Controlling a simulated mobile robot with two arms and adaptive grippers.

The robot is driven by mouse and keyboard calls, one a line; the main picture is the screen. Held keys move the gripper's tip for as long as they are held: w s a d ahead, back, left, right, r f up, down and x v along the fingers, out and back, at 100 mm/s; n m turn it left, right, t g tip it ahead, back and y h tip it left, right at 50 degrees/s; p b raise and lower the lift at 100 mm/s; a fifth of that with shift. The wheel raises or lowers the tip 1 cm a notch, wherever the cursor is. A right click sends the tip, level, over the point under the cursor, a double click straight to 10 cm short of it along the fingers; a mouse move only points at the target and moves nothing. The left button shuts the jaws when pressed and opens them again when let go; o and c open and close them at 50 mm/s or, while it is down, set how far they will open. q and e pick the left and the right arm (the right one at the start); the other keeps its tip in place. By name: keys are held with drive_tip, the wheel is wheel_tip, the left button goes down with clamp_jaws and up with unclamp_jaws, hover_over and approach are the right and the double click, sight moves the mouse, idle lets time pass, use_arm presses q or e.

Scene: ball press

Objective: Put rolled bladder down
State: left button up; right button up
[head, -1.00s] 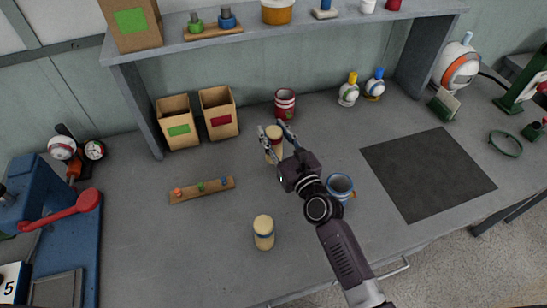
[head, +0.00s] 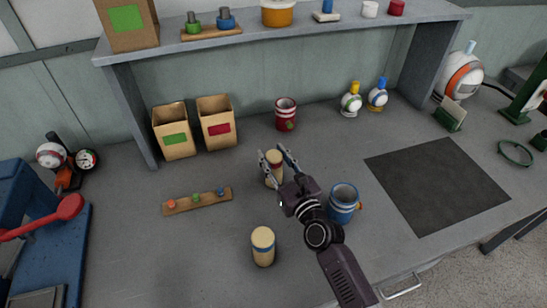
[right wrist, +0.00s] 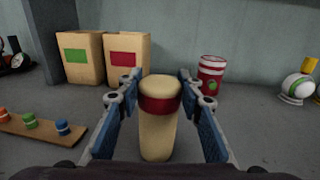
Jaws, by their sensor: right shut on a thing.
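A tan rolled bladder with a red band (head: 274,170) stands upright between the fingers of my right gripper (head: 276,157). In the right wrist view the bladder (right wrist: 160,120) is between the two blue finger pads (right wrist: 159,113), and the gripper is shut on it. Its lower end is close to the table, but I cannot tell whether it touches. A second tan roll with a blue band (head: 263,246) stands upright on the grey table nearer the front. My left gripper is not in view.
A blue can (head: 343,203) stands just right of my right gripper. A red can (head: 286,114) and two open boxes, green-labelled (head: 175,139) and red-labelled (head: 219,130), stand behind. A peg strip (head: 197,201) lies left. A dark mat (head: 436,180) is bare at right.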

drive_tip(key=shift+f, duration=0.15)
drive_tip(key=o, duration=1.3)
drive_tip(key=shift+o, duration=0.2)
drive_tip(key=shift+r, duration=0.25)
drive_tip(key=b+v, duration=0.1)
drive_tip(key=v, duration=1.1)
